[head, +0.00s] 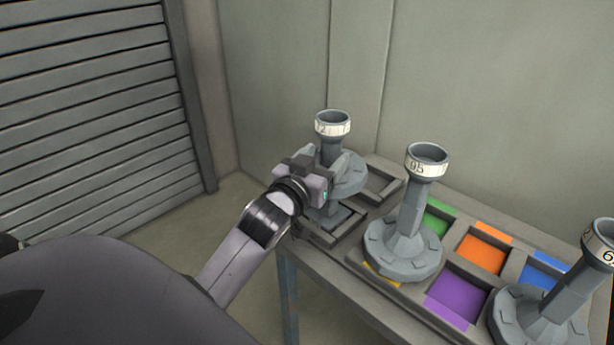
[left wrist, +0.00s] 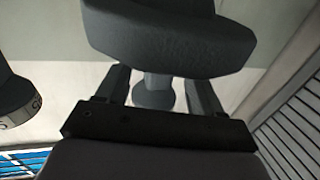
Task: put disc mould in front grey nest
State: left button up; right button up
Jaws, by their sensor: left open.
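The grey mould (head: 333,124) at the left end of the tray has a round cup top with a white label and a wide flange; I take it as the disc mould. My left gripper (head: 335,178) is open, its fingers beside this mould's stem. In the left wrist view the stem (left wrist: 158,85) shows between the two fingers (left wrist: 160,98), below a wide dark plate (left wrist: 170,38). The front grey nest (head: 318,238) is at the tray's near left corner, partly covered by a dark grey part and my gripper. Contact with the stem cannot be told. My right gripper is not in view.
A mould marked 95 (head: 408,235) stands mid-tray; another mould (head: 545,305) stands at the right. A back grey nest (head: 380,187) looks empty. A wall is behind the table.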

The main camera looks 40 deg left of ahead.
pick_arm(q)
jog(key=s+d, duration=0.1)
jog(key=s, duration=0.6)
jog(key=shift+d, duration=0.15)
dwell(0.3)
jog(key=s+d+f+m+g+h, duration=0.1)
jog(key=s+d+f+g, duration=0.1)
jog(key=s+f+g, duration=0.35)
jog(key=s+d+f+g, duration=0.2)
jog(key=f, duration=0.6)
jog(key=s+d+f+m+g+h, duration=0.1)
jog(key=s+d+f+m+g, duration=0.2)
jog(key=s, duration=0.4)
jog(key=s+d+f+g+h, duration=0.1)
jog(key=s+d+f+g, duration=0.1)
jog(key=s+f+g, duration=0.4)
jog(key=w+d+f+t+h+p, duration=0.1)
jog(key=w+d+f+t+h, duration=0.1)
jog(key=w+f+t, duration=0.4)
jog(key=shift+d+f+t, duration=0.2)
jog(key=shift+d+t, duration=0.3)
jog(key=shift+t, duration=1.05)
jog(key=shift+w, duration=0.1)
